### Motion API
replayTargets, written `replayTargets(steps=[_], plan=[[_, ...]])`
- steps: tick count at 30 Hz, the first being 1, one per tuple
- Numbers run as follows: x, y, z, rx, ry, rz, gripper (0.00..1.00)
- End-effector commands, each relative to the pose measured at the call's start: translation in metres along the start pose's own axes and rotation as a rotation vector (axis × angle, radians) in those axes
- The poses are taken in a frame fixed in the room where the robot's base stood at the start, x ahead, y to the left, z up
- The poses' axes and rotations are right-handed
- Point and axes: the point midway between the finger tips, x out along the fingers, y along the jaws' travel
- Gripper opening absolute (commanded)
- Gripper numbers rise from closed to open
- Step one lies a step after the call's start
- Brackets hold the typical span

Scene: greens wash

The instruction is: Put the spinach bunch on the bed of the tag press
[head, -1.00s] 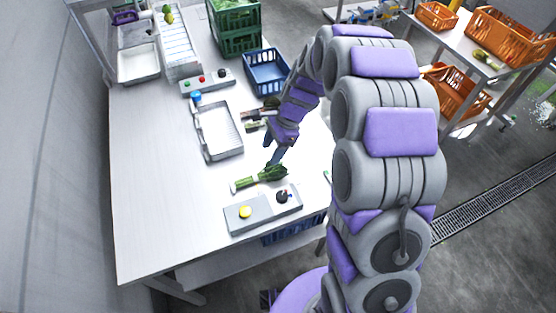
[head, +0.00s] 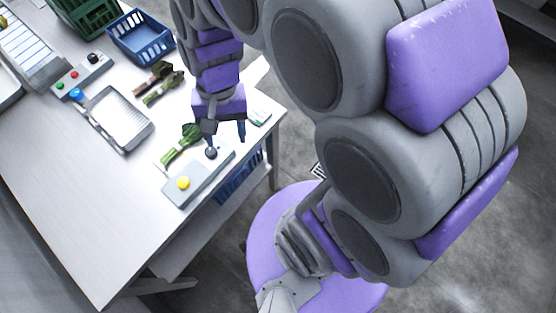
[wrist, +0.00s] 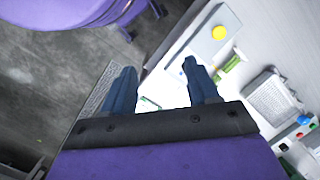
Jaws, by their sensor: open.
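A leafy green bunch with pale stems (head: 182,143), which may be the spinach, lies on the white table behind a grey box with a yellow button and a black knob (head: 197,181). Part of the green shows in the wrist view (wrist: 232,62). Two more bunches (head: 157,83), one dark reddish and one green, lie farther back. I cannot tell for sure which fixture is the tag press; a shallow tray with a blue knob (head: 122,118) stands to the left. My gripper (head: 226,137) is open and empty, right of the front bunch near the black knob; its fingers point down.
A blue crate (head: 143,38) and green crate (head: 85,14) stand at the back. A button panel (head: 82,75) is beyond the tray. A small flat pale item (head: 258,116) lies near the right table edge.

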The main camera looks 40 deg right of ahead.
Motion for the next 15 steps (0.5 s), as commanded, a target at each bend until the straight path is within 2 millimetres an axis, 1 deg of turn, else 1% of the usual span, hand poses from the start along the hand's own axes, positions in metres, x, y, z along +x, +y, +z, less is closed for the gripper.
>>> replayTargets(steps=[1, 6, 9, 12, 15], plan=[[-0.003, 0.012, 0.015, -0.053, 0.012, 0.017, 0.59], [-0.006, 0.051, 0.058, -0.232, 0.023, 0.082, 0.59], [-0.005, 0.069, 0.076, -0.316, 0.028, 0.112, 0.59], [-0.003, 0.082, 0.090, -0.374, 0.027, 0.134, 0.59], [-0.002, 0.090, 0.097, -0.407, 0.027, 0.147, 0.59]])
